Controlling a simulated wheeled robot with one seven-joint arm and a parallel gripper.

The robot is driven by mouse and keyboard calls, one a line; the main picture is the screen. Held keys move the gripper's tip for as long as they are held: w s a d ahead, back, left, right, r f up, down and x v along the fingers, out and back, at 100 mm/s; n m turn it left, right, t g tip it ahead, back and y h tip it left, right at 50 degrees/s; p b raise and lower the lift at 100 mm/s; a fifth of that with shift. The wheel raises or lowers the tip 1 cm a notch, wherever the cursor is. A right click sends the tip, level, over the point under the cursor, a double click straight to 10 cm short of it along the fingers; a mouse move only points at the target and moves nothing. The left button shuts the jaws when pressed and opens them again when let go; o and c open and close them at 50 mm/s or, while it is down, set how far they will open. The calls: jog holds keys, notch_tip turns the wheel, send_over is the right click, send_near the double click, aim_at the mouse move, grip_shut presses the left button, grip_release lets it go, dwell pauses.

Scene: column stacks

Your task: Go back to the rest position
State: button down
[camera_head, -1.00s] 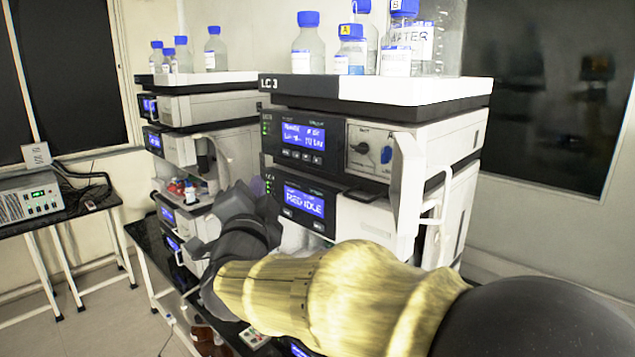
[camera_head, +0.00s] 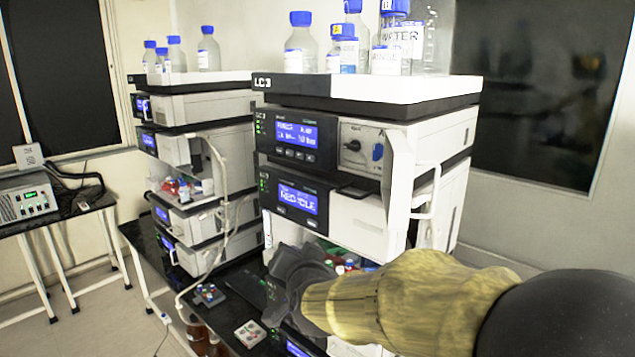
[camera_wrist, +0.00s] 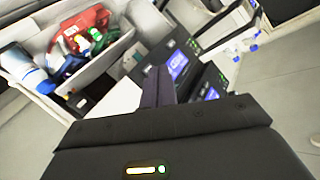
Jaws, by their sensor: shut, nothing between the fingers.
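My arm, with a yellowish sleeve, reaches in from the lower right of the head view. Its dark end is in front of the lower part of the LC 3 stack (camera_head: 375,88), and the fingertips cannot be made out there. In the wrist view my gripper (camera_wrist: 158,86) has its dark fingers together, with nothing between them. Beyond them is an open grey tray (camera_wrist: 130,42) with a red rack (camera_wrist: 80,30), bottles and small coloured caps. The tray is apart from the fingers as far as I can tell.
A second instrument stack (camera_head: 195,103) stands to the left on the black bench (camera_head: 140,238). Blue-capped bottles (camera_head: 300,45) stand on top of both stacks. A vial tray (camera_head: 250,333) and brown bottles (camera_head: 196,335) are low down. A side table (camera_head: 60,226) holds a grey box. Floor is free between.

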jog(key=s+d+f+n+g+h, duration=0.1)
jog(key=s+d+f+g, duration=0.3)
jog(key=d+f, duration=0.3)
jog(key=s+d+f+n+g+h, duration=0.1)
jog(key=s+d+f+n+g, duration=0.15)
jog(key=s+d+f, duration=0.45)
jog(key=s+d+f+g+h, duration=0.1)
jog(key=s+d+f+g, duration=0.4)
jog(key=s+f, duration=0.2)
jog(key=shift+s+d+f+g, duration=0.15)
jog(key=shift+s+f+g, duration=0.2)
jog(key=shift+s, duration=0.75)
jog(key=shift+w+n, duration=0.1)
jog(key=shift+n, duration=0.15)
jog(key=shift+s+d, duration=0.15)
jog(key=shift+s, duration=0.05)
dwell(1.0)
